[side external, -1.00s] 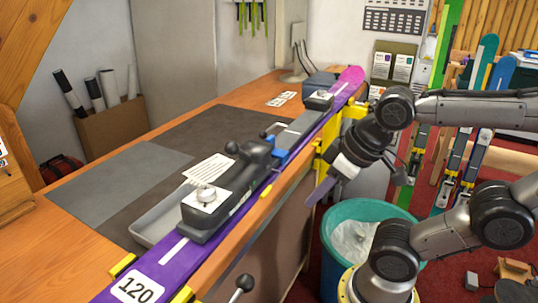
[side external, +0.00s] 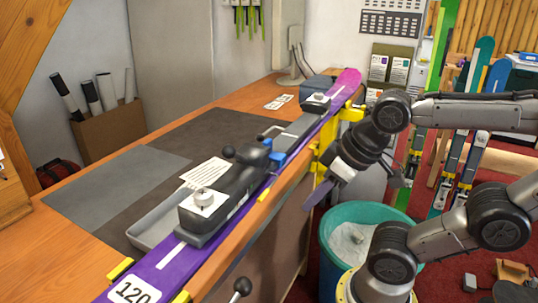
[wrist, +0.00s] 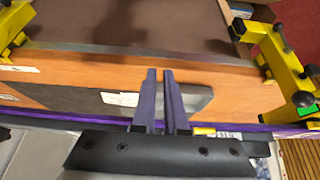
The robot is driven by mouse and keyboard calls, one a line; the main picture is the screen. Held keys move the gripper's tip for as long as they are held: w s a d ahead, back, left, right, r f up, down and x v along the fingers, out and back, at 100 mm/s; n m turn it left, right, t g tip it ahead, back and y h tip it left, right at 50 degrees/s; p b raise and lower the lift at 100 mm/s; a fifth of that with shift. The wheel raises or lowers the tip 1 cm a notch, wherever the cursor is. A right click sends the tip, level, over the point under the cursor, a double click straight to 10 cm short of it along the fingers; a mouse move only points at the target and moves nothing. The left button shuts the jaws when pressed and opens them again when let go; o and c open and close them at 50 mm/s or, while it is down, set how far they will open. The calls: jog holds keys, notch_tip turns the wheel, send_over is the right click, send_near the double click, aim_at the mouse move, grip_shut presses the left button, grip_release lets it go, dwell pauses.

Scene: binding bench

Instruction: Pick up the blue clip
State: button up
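On the purple ski (side external: 158,262) lies a long dark binding jig. A small bright blue part (side external: 278,158) shows near its middle in the side view, and another blue bit (side external: 267,142) sits just behind it. I cannot tell which of these is the blue clip. My gripper (side external: 313,200) hangs beside the bench front, to the right of and lower than the blue parts in the picture, apart from them. In the wrist view my gripper (wrist: 160,74) has its two dark fingers close together with a narrow empty gap. No blue clip is clear there.
Yellow vise parts (side external: 325,160) stand close beside my gripper at the bench edge. A teal bin (side external: 330,238) stands on the floor below it. A black ball knob (side external: 228,152) rises from the jig. Dark mats (side external: 110,180) on the bench are mostly clear.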

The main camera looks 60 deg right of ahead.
jog(key=o, duration=1.3)
jog(key=shift+o, duration=0.2)
